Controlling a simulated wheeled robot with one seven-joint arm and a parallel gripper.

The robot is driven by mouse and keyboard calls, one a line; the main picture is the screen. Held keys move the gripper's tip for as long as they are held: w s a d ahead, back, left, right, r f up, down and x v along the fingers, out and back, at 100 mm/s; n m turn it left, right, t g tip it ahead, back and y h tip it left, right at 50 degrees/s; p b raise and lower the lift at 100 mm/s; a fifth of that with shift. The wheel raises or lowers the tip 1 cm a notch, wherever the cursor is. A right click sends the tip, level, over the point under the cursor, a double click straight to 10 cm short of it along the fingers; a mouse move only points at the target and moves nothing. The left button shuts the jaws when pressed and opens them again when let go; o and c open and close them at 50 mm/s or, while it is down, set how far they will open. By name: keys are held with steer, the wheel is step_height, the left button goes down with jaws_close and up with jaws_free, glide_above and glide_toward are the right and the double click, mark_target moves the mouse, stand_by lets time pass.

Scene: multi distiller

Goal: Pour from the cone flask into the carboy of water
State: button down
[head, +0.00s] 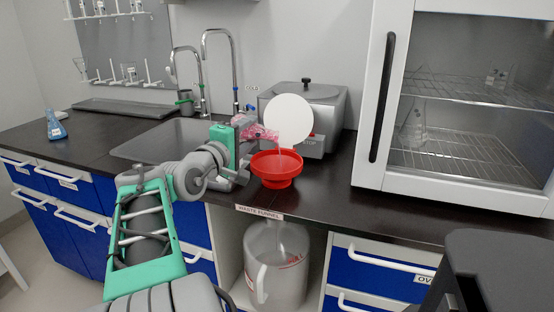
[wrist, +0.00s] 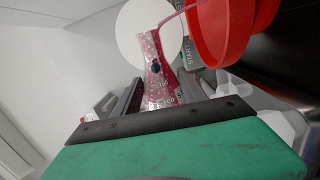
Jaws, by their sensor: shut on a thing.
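My gripper (head: 246,143) is shut on a cone flask (head: 262,133) with pink contents. The flask lies tilted on its side, its neck pointing right, above the red funnel (head: 276,170). The wrist view shows the graduated flask (wrist: 153,68) between the fingers (wrist: 150,95), with the funnel (wrist: 222,30) close to its mouth. A thin pinkish streak runs between mouth and funnel in the wrist view. The translucent carboy (head: 277,272) stands in the open cabinet bay below the funnel. A clear tube enters its top. Its liquid level is hard to tell.
A white disc (head: 289,112) shows behind the flask, in front of a steel bath (head: 333,112). A sink (head: 160,140) with taps lies left. A glass-doored oven (head: 470,110) stands right. Counter between funnel and oven is clear.

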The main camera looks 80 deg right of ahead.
steer(key=shift+r+m, duration=0.25)
steer(key=shift+m, duration=0.15)
stand_by(0.8)
steer(key=shift+s+f+m+b, duration=0.25)
steer(key=shift+m+b, duration=0.35)
steer(key=shift+b, duration=0.35)
stand_by(1.8)
